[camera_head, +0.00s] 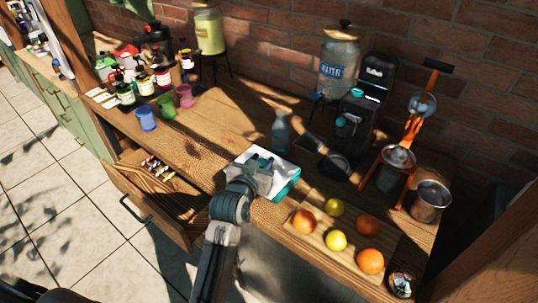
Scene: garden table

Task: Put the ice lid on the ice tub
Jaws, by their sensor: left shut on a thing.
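A small tub with teal sides, the ice tub (289,189), stands near the front edge of the wooden counter, just right of the open drawer. A white flat piece, seemingly the ice lid (249,154), shows at the tub's top around my gripper. My left gripper (264,170) reaches in from below and is shut on the lid, right over the tub. My wrist and fingers hide part of both, and I cannot tell whether the lid rests fully on the rim. My right gripper is out of view.
A clear bottle (281,133) stands close behind the tub. A wooden board (315,248) with oranges and lemons lies to the right. A dark coffee machine (366,105) and an orange-framed juicer (405,150) stand behind. An open drawer (150,190) juts out left. Bare counter lies left of the bottle.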

